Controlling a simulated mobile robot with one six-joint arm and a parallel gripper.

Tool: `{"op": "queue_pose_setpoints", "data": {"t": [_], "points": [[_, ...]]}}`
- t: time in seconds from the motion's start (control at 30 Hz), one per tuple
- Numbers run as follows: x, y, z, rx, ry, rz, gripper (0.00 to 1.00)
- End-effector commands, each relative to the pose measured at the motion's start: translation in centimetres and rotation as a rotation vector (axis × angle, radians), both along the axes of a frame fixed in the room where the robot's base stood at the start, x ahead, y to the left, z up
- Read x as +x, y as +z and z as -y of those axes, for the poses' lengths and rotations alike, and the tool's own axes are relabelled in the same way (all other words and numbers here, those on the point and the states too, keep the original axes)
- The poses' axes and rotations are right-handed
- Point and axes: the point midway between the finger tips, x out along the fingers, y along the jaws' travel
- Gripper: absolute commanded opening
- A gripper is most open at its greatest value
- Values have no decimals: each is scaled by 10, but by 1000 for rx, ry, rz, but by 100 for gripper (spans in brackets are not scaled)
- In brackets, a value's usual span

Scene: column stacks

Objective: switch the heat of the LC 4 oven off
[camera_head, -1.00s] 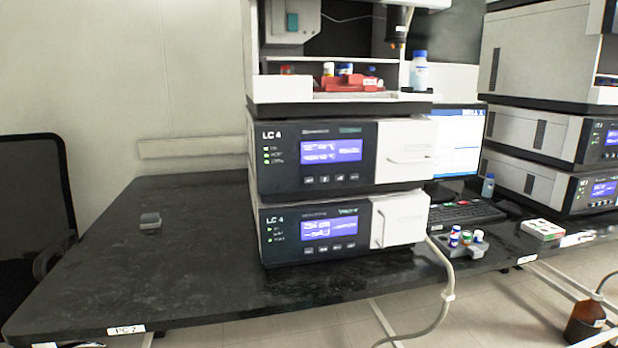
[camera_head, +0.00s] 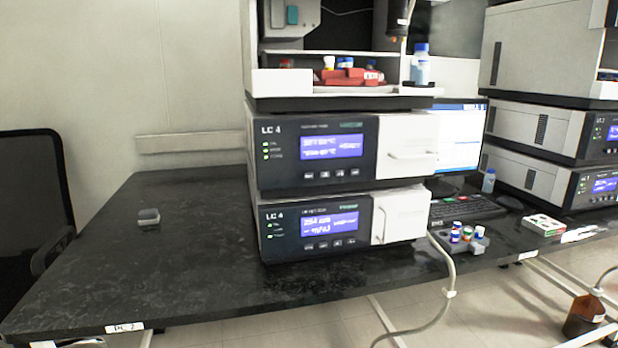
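Two stacked modules marked LC 4 stand on the black bench. The upper LC 4 module (camera_head: 285,165) has a lit blue display (camera_head: 332,146), green status lights on its left, a row of small buttons (camera_head: 332,174) below the display and a white door (camera_head: 408,145) on the right. Its display shows two lines of text that look like temperatures, too blurred to read surely. The lower LC 4 module (camera_head: 283,240) has its own lit blue display (camera_head: 330,223), a button row and a white door. My gripper is not in view.
An open sampler bay (camera_head: 340,103) with red racks and a blue-capped bottle (camera_head: 421,65) sits on top. A vial rack (camera_head: 460,242), keyboard (camera_head: 465,209) and monitor stand to the right, with another stack (camera_head: 530,130) beyond. A hose (camera_head: 447,292) hangs in front. The bench's left side is mostly clear, with a small grey object (camera_head: 149,216).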

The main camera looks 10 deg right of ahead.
Motion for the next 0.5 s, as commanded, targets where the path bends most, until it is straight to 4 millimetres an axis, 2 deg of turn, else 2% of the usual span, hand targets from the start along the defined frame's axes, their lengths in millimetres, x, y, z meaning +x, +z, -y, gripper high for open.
{"op": "queue_pose_setpoints", "data": {"t": [0.03,0.2,0.5], "points": [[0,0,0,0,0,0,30],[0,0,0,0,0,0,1],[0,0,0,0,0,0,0]]}}
